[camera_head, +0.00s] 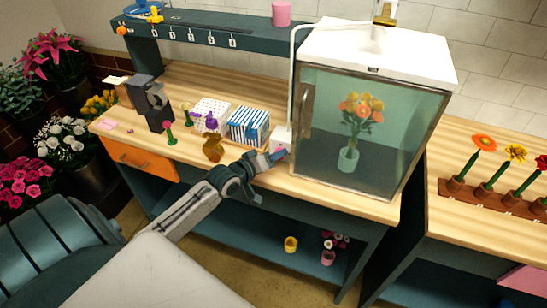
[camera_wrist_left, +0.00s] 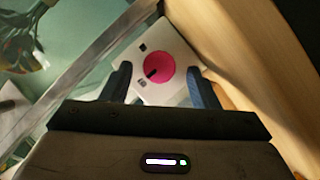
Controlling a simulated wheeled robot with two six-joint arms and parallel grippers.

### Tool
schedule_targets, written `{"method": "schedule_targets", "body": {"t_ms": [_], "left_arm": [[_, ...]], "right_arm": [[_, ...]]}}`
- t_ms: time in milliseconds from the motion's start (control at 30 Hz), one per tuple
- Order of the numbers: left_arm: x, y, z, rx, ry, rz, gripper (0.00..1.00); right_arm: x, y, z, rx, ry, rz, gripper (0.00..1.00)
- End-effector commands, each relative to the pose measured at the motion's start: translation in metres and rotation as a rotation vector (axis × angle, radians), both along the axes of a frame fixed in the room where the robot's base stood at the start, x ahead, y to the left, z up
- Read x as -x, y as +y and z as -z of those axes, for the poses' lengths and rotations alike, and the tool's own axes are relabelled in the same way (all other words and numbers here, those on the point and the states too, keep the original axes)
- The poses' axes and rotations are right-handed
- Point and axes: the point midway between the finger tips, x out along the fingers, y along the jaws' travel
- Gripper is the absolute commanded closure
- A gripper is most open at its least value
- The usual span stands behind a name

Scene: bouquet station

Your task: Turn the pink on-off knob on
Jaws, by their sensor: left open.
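The pink knob (camera_wrist_left: 159,69) is round, with a dark pointer mark, on a white plate (camera_wrist_left: 180,49). In the left wrist view it sits between and just beyond the fingers of my left gripper (camera_wrist_left: 160,85), which are open around empty space. The pointer is angled toward the lower left, with small dark marks on the plate beside it. In the head view my left gripper (camera_head: 279,155) is at the white switch box (camera_head: 281,137) at the left side of the glass cabinet (camera_head: 375,130). The knob is hidden there. My right gripper is not in view.
The glass cabinet holds a vase of orange and yellow flowers (camera_head: 361,120). A blue-striped box (camera_head: 248,127) and a white dotted box (camera_head: 211,112) stand left of the gripper. The wooden counter (camera_head: 190,150) has a front edge below my arm.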

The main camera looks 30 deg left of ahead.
Motion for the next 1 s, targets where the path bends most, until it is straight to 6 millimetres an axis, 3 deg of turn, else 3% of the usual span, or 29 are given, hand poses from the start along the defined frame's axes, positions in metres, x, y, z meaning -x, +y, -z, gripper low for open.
{"method": "schedule_targets", "body": {"t_ms": [367,600,1000], "left_arm": [[-0.005,-0.001,0.002,0.0,0.001,0.001,0.45],[-0.005,-0.001,0.002,0.0,0.001,0.001,0.9],[-0.005,-0.002,-0.003,-0.07,0.019,0.001,0.9]], "right_arm": [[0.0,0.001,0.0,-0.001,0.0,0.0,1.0],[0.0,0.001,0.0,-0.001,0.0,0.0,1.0],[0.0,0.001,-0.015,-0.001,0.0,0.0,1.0]]}}
